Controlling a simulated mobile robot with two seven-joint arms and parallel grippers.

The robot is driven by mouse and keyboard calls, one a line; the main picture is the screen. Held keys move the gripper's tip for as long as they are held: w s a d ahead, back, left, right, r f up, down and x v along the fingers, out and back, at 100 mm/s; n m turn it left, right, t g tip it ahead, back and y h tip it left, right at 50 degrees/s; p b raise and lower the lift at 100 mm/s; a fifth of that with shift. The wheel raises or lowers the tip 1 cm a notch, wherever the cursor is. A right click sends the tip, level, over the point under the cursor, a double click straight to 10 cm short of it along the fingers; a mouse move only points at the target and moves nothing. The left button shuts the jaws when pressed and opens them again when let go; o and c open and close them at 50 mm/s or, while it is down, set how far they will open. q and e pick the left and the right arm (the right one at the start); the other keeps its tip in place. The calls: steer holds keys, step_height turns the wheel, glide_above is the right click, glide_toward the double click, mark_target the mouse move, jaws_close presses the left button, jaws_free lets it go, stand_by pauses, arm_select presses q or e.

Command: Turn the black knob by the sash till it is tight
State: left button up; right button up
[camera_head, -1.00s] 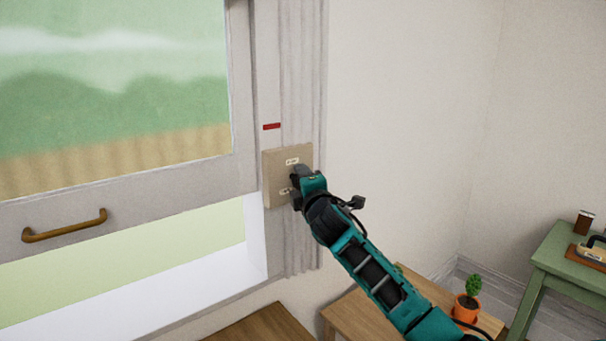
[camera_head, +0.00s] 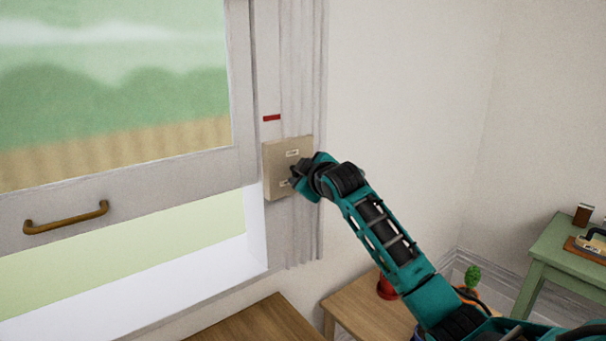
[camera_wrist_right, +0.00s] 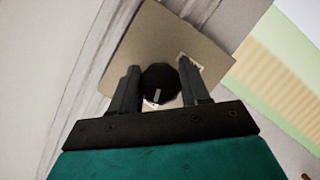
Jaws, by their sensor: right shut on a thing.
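The black knob (camera_wrist_right: 160,84) sits on a beige square plate (camera_head: 280,157) fixed to the window frame beside the sash (camera_head: 150,185). A pale mark shows on the knob in the right wrist view. My right gripper (camera_wrist_right: 160,88) is shut on the knob, one finger on each side of it. In the head view the right gripper (camera_head: 298,176) hides the knob, and my teal arm comes up from the lower right. The sash is raised, with a gap under it. My left gripper is not in view.
A brass handle (camera_head: 66,218) is on the sash's lower rail. A red mark (camera_head: 271,118) is above the plate. Below are a wooden table (camera_head: 355,308), a red object (camera_head: 387,287) and a potted plant (camera_head: 473,277). A green table (camera_head: 570,255) stands at the right.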

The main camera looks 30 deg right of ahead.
steer(key=shift+f+m+g+y, duration=0.1)
steer(key=shift+m+g+y, duration=0.35)
steer(key=shift+m, duration=0.65)
steer(key=shift+y, duration=0.25)
steer(key=o, duration=1)
steer(key=v, duration=1.3)
steer(key=shift+f+b, duration=0.1)
steer(key=shift+b, duration=0.2)
